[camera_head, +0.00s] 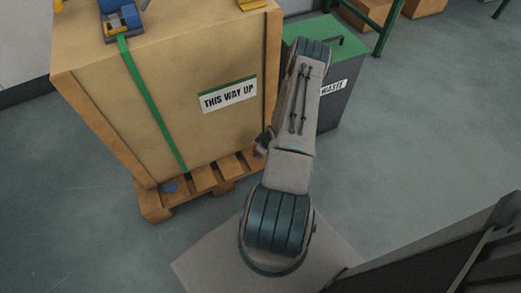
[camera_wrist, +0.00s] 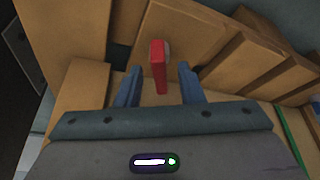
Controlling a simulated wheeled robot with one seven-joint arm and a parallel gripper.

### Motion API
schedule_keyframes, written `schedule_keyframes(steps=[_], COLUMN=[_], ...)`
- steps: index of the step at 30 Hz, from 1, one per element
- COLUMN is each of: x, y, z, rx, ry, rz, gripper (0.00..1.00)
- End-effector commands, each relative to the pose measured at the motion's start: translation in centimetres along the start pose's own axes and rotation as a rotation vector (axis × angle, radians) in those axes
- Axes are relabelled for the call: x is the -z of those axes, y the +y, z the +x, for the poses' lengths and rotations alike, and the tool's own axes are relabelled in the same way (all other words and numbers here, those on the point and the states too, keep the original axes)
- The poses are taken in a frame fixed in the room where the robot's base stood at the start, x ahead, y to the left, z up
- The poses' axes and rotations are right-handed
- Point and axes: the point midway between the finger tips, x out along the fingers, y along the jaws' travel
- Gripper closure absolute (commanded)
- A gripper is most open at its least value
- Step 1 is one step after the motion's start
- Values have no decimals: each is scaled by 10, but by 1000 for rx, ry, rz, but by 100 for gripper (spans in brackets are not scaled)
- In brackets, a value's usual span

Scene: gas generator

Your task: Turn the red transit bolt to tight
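The red transit bolt (camera_wrist: 157,66) shows in the wrist view as a red bar-shaped head with a grey round part behind its right side. It stands in front of wooden boards. My gripper (camera_wrist: 160,70) has its two blue fingers spread apart, one to the left and one to the right of the bolt's lower part. I see a gap on both sides and no clear contact.
The crate stands on a wooden pallet (camera_head: 155,205) with a green strap (camera_head: 150,100) around it. A grey waste bin with a green lid (camera_head: 325,40) stands close behind my arm. Open floor (camera_head: 420,130) lies to the right.

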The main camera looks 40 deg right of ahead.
Motion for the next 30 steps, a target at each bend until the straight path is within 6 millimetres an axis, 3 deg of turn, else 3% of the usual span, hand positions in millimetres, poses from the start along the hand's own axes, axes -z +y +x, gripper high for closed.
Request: schedule_keyframes(steps=[2, 3, 6, 20, 30], x=[0, 0, 0, 0, 0], y=[0, 0, 0, -1, -3], z=[0, 0, 0, 0, 0], rx=[0, 0, 0, -22, -118], ry=[0, 0, 0, -1, -3], rz=[0, 0, 0, 52, 281], gripper=[65, 71, 99, 100, 100])
